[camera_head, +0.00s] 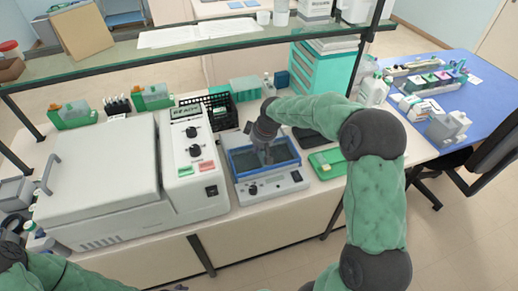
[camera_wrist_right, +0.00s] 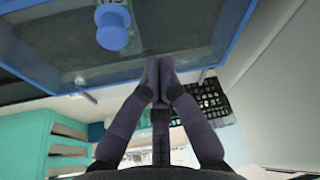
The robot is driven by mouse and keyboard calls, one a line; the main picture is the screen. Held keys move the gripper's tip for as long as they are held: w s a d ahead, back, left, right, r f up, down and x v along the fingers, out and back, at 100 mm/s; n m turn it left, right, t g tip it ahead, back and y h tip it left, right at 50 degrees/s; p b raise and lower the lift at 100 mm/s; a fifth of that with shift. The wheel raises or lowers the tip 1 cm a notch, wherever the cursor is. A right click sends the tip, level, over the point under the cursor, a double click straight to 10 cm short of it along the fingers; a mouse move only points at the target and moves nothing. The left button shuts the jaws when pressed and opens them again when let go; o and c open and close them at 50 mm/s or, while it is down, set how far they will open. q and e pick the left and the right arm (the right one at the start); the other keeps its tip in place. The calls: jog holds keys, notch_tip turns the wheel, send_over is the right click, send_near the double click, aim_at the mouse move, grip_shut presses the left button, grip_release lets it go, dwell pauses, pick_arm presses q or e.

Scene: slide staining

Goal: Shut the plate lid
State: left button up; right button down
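The plate device (camera_head: 270,185) is a grey unit with a blue-rimmed top and a knob on its front, in the middle of the bench. Its clear, blue-edged lid (camera_wrist_right: 215,25) fills the top of the right wrist view, with a round blue knob (camera_wrist_right: 113,28) on it. I cannot tell how far the lid is raised. My right gripper (camera_head: 268,156) is over the blue-rimmed area. In the wrist view its fingertips (camera_wrist_right: 160,68) are together, near the lid's blue edge, with nothing visible between them. My left gripper is not in view; only part of that arm shows at lower left.
A large white machine with a control panel (camera_head: 193,150) stands left of the device. A black basket (camera_head: 219,111) and teal drawers (camera_head: 318,75) are behind. A green tray (camera_head: 327,162) lies close on the right. A glass shelf (camera_head: 180,48) spans above the bench.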

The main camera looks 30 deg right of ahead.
aim_at(260, 158)
jog(key=shift+w+r+p, duration=0.2)
jog(key=shift+w+r, duration=0.2)
jog(key=shift+r, duration=0.2)
jog(key=shift+w+r+p, duration=0.15)
jog(key=shift+w+r, duration=0.2)
jog(key=shift+r, duration=0.25)
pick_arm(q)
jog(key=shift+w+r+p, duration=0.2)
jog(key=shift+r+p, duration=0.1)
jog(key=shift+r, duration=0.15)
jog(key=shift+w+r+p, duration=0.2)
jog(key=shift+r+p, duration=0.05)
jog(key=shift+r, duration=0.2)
pick_arm(e)
jog(key=s+v, duration=0.1)
jog(key=v, duration=0.6)
